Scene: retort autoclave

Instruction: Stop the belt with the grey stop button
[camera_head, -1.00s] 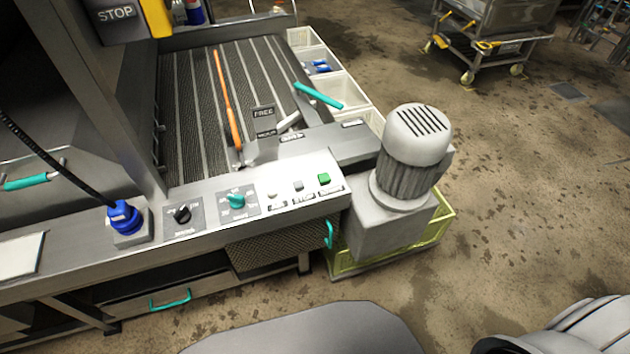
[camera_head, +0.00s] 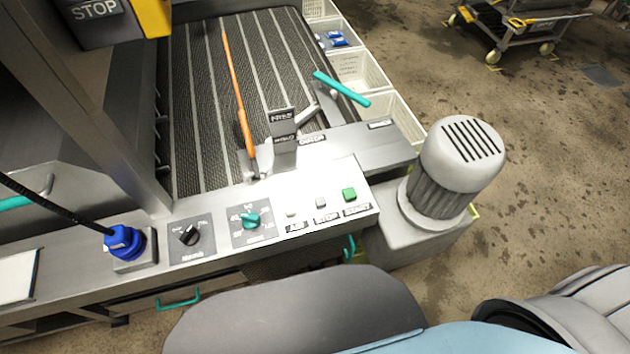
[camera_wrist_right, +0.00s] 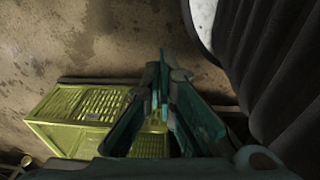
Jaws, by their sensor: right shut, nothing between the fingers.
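The grey stop button (camera_head: 320,202) is a small square button on the sloped metal control panel (camera_head: 272,198), above a dark label reading STOP. A green button (camera_head: 349,194) is to its right and a small pale button (camera_head: 291,212) to its left. My right gripper shows in the right wrist view (camera_wrist_right: 160,78); its dark teal fingers are shut and empty, over the floor and a yellow-green crate (camera_wrist_right: 85,112). The button is not visible in that view. Neither gripper shows in the head view.
A teal knob (camera_head: 250,220), a black knob (camera_head: 189,235) and a blue connector (camera_head: 123,242) sit left of the buttons. A bulky grey motor (camera_head: 455,165) stands right of the panel. The ribbed belt (camera_head: 205,100) with an orange rod (camera_head: 234,85) lies behind.

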